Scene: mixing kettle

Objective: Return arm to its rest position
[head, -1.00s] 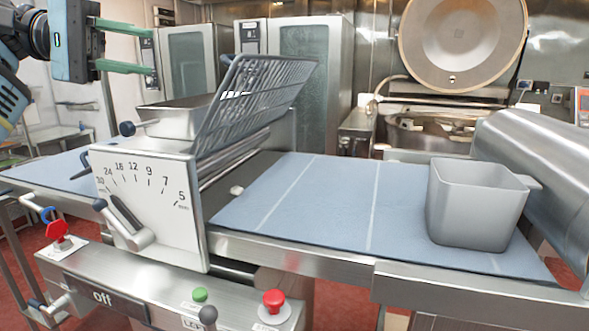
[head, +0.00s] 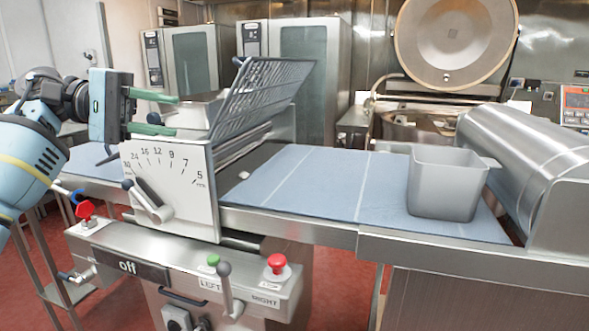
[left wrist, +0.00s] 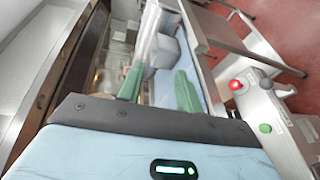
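My left gripper (head: 177,115) comes in from the left in the head view, with its two green fingers apart and nothing between them. It is level, above and behind the dial plate of the sheeter machine (head: 170,185), near the metal tray (head: 200,113). I cannot tell whether it touches the tray. In the left wrist view the gripper (left wrist: 158,90) also shows its green fingers spread. My left arm bends down at the left edge of the head view. My right gripper is not in view.
A grey bin (head: 445,185) stands on the blue conveyor belt (head: 320,185). A wire guard (head: 262,95) slants up beside my gripper. The kettle (head: 410,125) at the back has its round lid (head: 455,40) raised. A red button (head: 277,263) sits on the front panel.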

